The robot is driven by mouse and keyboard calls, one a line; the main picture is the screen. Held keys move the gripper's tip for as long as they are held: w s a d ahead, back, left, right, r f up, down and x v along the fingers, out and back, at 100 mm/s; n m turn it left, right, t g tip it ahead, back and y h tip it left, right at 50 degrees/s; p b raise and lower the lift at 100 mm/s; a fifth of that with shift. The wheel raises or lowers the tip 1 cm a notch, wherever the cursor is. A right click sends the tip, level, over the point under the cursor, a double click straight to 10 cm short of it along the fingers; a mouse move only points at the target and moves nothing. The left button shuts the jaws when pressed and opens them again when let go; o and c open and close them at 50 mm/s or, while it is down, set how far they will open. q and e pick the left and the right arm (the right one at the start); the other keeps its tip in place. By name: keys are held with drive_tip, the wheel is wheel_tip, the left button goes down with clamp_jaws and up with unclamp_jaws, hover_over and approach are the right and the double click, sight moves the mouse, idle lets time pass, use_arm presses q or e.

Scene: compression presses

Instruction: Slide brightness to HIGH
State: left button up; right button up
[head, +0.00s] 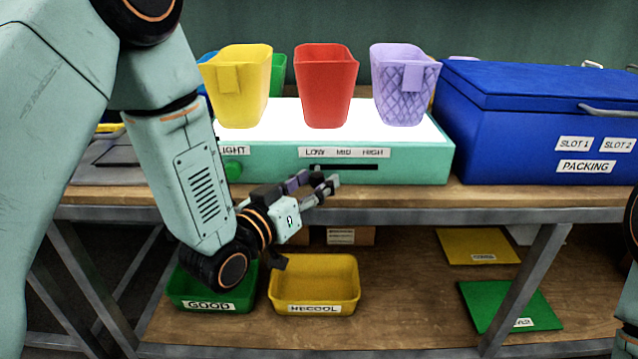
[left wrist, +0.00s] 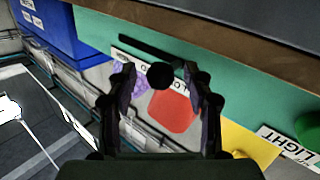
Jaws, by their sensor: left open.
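A teal light box (head: 425,167) with a glowing white top stands on the bench. Its front has a LOW, MID, HIGH label (head: 344,153) above a dark horizontal slider slot (head: 352,167), which also shows in the left wrist view (left wrist: 146,47). My left gripper (head: 330,186) is open, just in front of and below the slot's left part, near the LOW end. In the left wrist view a round black shape (left wrist: 160,76) sits between the open fingers, over the label; I cannot tell whether it is the slider knob or whether a finger touches it. My right gripper is out of view.
Yellow (head: 238,95), red (head: 326,90) and purple (head: 403,90) cups stand on the lit top. A green knob (head: 233,172) is under the LIGHT label. A blue packing box (head: 520,125) is at right. GOOD and yellow trays (head: 345,270) sit on the lower shelf.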

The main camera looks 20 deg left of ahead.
use_arm(q)
drive_tip(key=shift+w, duration=0.65)
drive_tip(key=shift+w+d, duration=0.1)
drive_tip(key=shift+d, duration=0.15)
drive_tip(key=shift+c, duration=0.4)
clamp_jaws()
